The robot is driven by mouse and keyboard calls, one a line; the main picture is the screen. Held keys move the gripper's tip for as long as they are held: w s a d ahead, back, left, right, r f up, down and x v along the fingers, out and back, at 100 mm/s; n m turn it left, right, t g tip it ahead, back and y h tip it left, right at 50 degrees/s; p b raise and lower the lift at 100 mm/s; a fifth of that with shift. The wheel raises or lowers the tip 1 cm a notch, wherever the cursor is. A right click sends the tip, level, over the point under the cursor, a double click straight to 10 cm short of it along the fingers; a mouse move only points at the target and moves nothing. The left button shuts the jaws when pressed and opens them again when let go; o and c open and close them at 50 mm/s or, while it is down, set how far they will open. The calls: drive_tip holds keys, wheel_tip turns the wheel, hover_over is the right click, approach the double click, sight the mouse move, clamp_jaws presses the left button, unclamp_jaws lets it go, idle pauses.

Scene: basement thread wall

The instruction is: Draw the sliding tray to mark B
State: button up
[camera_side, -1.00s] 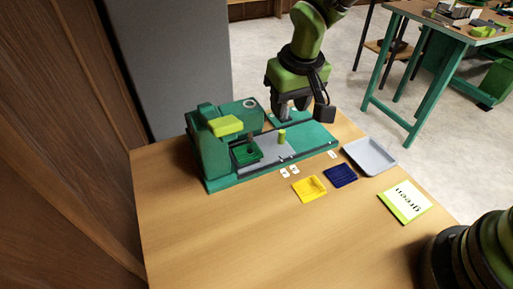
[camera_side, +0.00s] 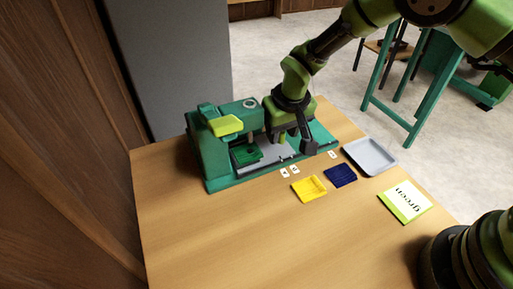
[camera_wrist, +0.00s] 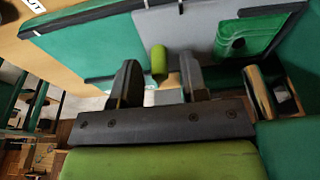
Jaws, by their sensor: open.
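The sliding tray is a grey plate (camera_side: 276,152) lying in the green machine (camera_side: 222,183), with a dark green recessed block (camera_side: 247,155) at its left part. An upright yellow-green peg (camera_wrist: 159,60) stands at the plate's edge in the wrist view; my gripper hides it in the side view. My gripper (camera_side: 291,141) is low over the right part of the machine. In the wrist view its two dark fingers (camera_wrist: 158,76) are open, one on each side of the peg, with gaps visible. Small white mark cards (camera_side: 289,171) lie along the machine's front; their letters are unreadable.
Another white card (camera_side: 332,155) lies farther right. A lime lever (camera_side: 226,125) overhangs the machine's left end. The front left tabletop is clear.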

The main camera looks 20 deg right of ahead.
drive_tip(key=c, duration=0.7)
drive_tip(key=shift+d, duration=1.2)
drive_tip(key=o, duration=0.7)
drive_tip(key=shift+o, duration=0.2)
drive_tip(key=shift+r, duration=0.1)
drive_tip(key=shift+r, duration=2.9)
drive_tip(key=shift+r, duration=0.1)
drive_tip(key=shift+r, duration=1.9)
